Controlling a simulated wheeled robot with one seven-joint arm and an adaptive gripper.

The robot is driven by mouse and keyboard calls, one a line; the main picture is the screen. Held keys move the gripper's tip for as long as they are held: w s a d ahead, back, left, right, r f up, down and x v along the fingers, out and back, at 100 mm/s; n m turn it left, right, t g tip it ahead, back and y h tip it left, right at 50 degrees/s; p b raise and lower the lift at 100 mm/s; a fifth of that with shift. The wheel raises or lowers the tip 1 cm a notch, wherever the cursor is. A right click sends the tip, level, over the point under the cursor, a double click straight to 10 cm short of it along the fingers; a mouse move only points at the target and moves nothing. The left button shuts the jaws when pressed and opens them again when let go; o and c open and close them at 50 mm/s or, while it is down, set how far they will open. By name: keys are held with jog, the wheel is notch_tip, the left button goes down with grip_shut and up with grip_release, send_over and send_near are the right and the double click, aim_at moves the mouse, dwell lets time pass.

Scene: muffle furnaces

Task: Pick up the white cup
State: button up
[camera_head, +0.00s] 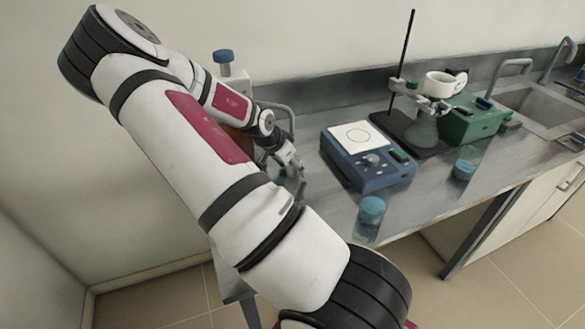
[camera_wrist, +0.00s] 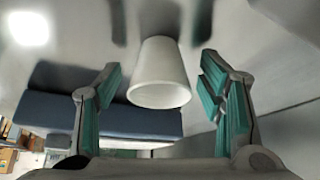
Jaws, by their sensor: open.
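A white tapered cup (camera_wrist: 160,75) shows in the wrist view, between my two teal-padded fingers. There is a gap on each side of it, and its rim faces the lower edge of that picture. My gripper (camera_wrist: 162,64) is open, with one finger to the left of the cup and one to the right. In the head view my gripper (camera_head: 296,180) is small and partly hidden by my arm, just left of the blue balance. I cannot make out the tapered cup there.
A blue balance (camera_head: 367,177) stands on the grey bench (camera_head: 437,192). Behind it are a stand with a flask (camera_head: 422,130), a green box (camera_head: 468,124) and a white mug-like vessel (camera_head: 439,85). Blue-capped jars (camera_head: 370,210) stand near the front edge; a sink (camera_head: 540,103) is at right.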

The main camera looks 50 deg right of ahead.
jog(key=shift+c, duration=0.4)
jog(key=c, duration=1.1)
jog(key=shift+c, duration=0.2)
jog(key=shift+r, duration=0.15)
